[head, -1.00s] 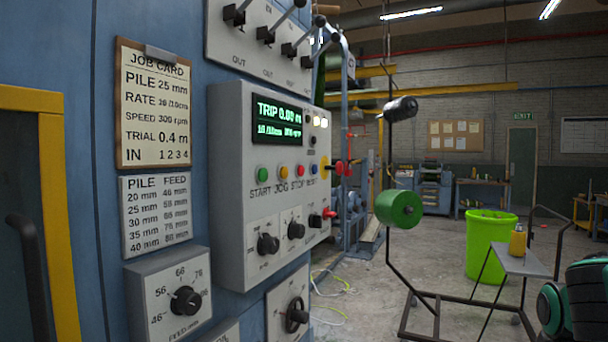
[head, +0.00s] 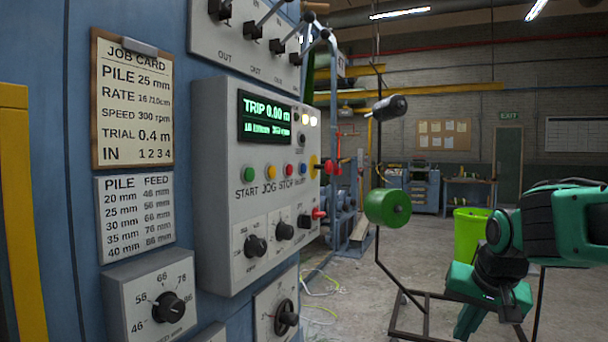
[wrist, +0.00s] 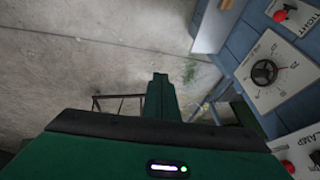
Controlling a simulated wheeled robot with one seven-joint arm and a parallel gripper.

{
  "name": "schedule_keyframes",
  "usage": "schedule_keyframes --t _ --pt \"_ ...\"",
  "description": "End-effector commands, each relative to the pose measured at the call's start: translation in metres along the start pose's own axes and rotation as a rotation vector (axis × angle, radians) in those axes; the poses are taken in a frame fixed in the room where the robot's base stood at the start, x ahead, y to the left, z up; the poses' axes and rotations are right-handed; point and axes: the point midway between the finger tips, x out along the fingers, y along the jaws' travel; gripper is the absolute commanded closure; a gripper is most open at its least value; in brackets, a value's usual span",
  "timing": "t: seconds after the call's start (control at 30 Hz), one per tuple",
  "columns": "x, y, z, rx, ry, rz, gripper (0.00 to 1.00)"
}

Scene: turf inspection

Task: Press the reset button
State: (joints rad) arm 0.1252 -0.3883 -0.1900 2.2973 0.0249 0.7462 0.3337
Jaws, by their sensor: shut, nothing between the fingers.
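The reset button appears to be the small blue button (head: 303,169) in the row on the grey control box (head: 215,200); its label is too blurred to read surely. It is right of the green START button (head: 250,173), the yellow JOG button (head: 271,171) and the red STOP button (head: 289,170). My gripper (wrist: 160,80) shows in the wrist view, shut and empty, over the concrete floor and apart from the panels. In the head view my arm is at the right, well away from the button.
A green roll (head: 387,208) on a stand and a green bin (head: 468,235) are to the right.

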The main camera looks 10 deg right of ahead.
Motion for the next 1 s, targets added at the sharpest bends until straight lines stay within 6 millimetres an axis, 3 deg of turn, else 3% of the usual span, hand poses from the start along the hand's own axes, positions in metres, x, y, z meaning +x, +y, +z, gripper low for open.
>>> schedule_keyframes --t 0.1,0.3,0.5,0.6,0.8,1.0 --pt "-0.013 -0.051 -0.052 0.039 0.114 -0.097 1.00" --pt "-0.049 -0.141 -0.123 0.114 0.271 -0.297 1.00" --pt "-0.099 -0.232 -0.176 0.189 0.378 -0.529 1.00" --pt "-0.124 -0.269 -0.193 0.221 0.407 -0.636 1.00" --pt "-0.158 -0.314 -0.208 0.260 0.428 -0.776 1.00" --pt "-0.167 -0.325 -0.211 0.270 0.430 -0.812 1.00"
